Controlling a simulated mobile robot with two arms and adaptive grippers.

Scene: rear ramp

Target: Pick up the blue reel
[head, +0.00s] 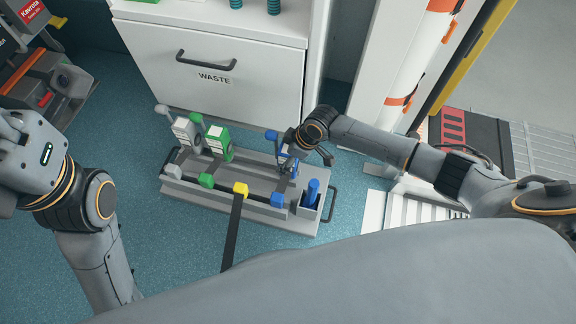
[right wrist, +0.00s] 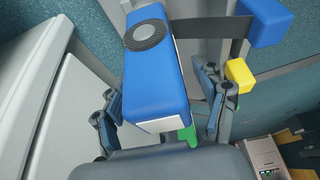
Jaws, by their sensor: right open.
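The blue reel (right wrist: 155,75) fills the middle of the right wrist view, with a dark round disc on its face and a white label edge. In the head view it stands in the right part of the grey tray (head: 240,212), partly hidden by my right gripper (head: 291,158). In the right wrist view my right gripper (right wrist: 160,105) is open, with one finger on each side of the reel. I cannot tell whether either finger touches it. My left gripper (head: 14,150) is at the left edge of the head view, and its fingers do not show clearly.
A green reel (head: 218,141) and a grey-white reel (head: 186,132) stand left in the tray. A yellow block (head: 240,188) and a blue cylinder (head: 312,192) are at its front and right. The white WASTE drawer (head: 215,88) rises close behind.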

